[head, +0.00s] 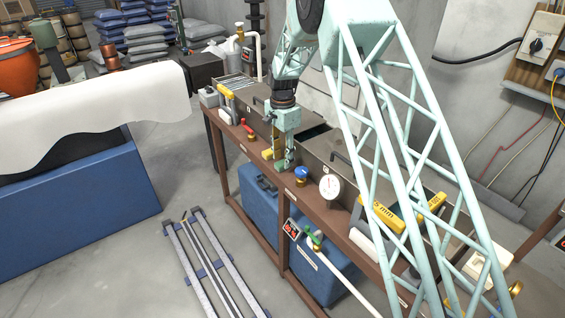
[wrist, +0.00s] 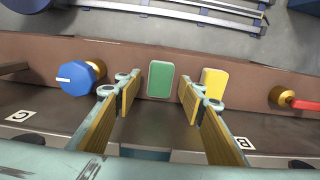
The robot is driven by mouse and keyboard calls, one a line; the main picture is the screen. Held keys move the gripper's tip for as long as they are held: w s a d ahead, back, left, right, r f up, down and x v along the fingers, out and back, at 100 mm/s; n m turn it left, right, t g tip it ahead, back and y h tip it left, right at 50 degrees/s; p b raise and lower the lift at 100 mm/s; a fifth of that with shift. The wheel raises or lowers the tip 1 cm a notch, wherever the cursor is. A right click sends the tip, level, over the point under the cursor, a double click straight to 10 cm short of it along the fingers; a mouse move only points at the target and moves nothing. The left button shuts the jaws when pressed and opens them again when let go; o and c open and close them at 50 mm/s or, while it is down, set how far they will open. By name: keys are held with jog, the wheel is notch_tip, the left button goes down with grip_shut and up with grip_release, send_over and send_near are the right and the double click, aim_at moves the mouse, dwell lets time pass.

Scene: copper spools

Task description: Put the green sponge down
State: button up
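The green sponge (wrist: 160,79) is a small rounded block on the brown bench rail in the wrist view. It shows between the two fingers of my gripper (wrist: 160,92), with a gap on each side, so the fingers do not appear to hold it. My gripper is open and points down at the bench; in the head view it also shows (head: 282,160) over the rail. There the sponge is mostly hidden by the fingers. A yellow sponge (wrist: 214,86) stands just right of the right finger in the wrist view, partly covered by it.
A blue valve knob (wrist: 76,79) is left of my gripper in the wrist view, and a red-handled brass valve (wrist: 285,97) is to the right. A round white gauge (head: 330,187) stands farther along the bench. Grey metal boxes line the bench behind the rail.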

aim_at(283, 163)
notch_tip(283, 163, up, 9)
dwell(0.5)
dwell(0.6)
jog(key=shift+r, duration=0.15)
